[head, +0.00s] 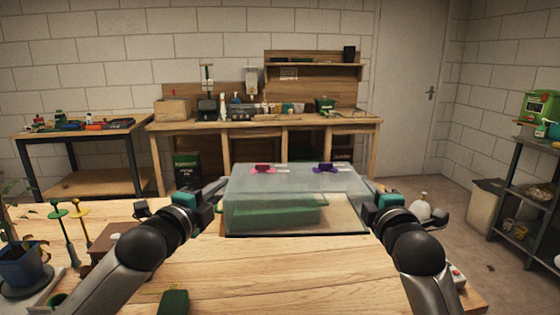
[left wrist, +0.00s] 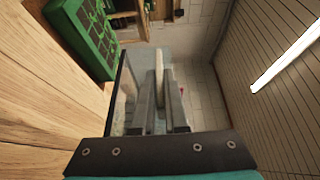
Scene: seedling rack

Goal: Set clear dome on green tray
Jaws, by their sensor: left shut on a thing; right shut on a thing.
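The clear dome (head: 292,186) is a see-through box with a dark lower rim and a pink and a purple vent on top. It is held level between my two grippers. My left gripper (head: 216,190) is shut on its left side, and my right gripper (head: 376,190) is shut on its right side. The green tray (head: 275,212) shows through the dome's front wall, left of the dome's middle. In the left wrist view the celled tray (left wrist: 78,48) lies lower than the dome's edge (left wrist: 124,90), apart from it. The exact gap is unclear in the head view.
The wooden table (head: 270,270) is clear in front of the dome. A potted plant (head: 22,265) and yellow and green stands (head: 62,225) are at the left. A white round bottle (head: 422,210) is beside my right gripper. A workbench (head: 265,122) stands against the back wall.

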